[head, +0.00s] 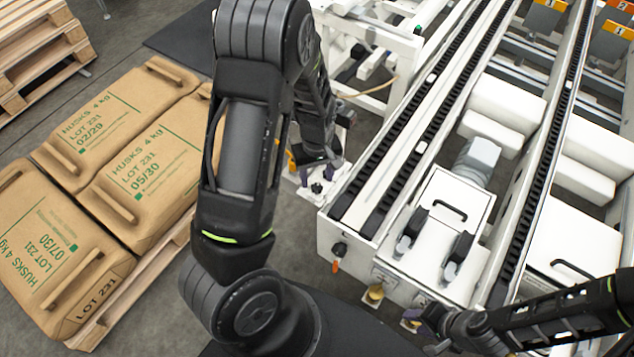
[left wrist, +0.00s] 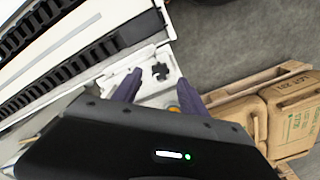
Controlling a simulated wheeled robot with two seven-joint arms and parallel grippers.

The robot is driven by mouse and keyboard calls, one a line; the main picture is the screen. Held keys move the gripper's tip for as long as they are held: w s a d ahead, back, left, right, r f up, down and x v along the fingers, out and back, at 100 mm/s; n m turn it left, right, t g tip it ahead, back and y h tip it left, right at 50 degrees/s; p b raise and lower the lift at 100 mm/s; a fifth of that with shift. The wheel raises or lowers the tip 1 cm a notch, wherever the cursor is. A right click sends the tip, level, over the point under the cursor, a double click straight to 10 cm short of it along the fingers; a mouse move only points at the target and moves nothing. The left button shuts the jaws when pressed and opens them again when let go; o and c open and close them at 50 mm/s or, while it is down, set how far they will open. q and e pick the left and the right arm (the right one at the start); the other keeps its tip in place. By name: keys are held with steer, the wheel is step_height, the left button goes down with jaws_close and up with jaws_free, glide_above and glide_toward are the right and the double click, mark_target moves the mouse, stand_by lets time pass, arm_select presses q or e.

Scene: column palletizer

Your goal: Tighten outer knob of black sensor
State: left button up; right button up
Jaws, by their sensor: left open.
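A black knob (head: 317,188) stands on a white bracket (head: 303,193) at the left side of the conveyor frame; I cannot make out the sensor body clearly. In the left wrist view the black knob (left wrist: 160,72) lies just beyond my left gripper (left wrist: 159,92), between the lines of its two purple fingers. The fingers are apart, with nothing held between them. In the head view my left gripper (head: 314,168) is just above the bracket, partly hidden by its own arm. My right gripper (head: 424,330) is low at the conveyor's front edge; its fingers are unclear.
The white conveyor (head: 352,238) with black chain tracks fills the right. Brown sacks (head: 150,165) lie on a wooden pallet (head: 150,275) at left. Grey floor lies between.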

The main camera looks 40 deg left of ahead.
mark_target(317, 186)
arm_select(q)
steer(key=shift+f, duration=1.65)
steer(key=shift+c, duration=0.2)
jaws_close()
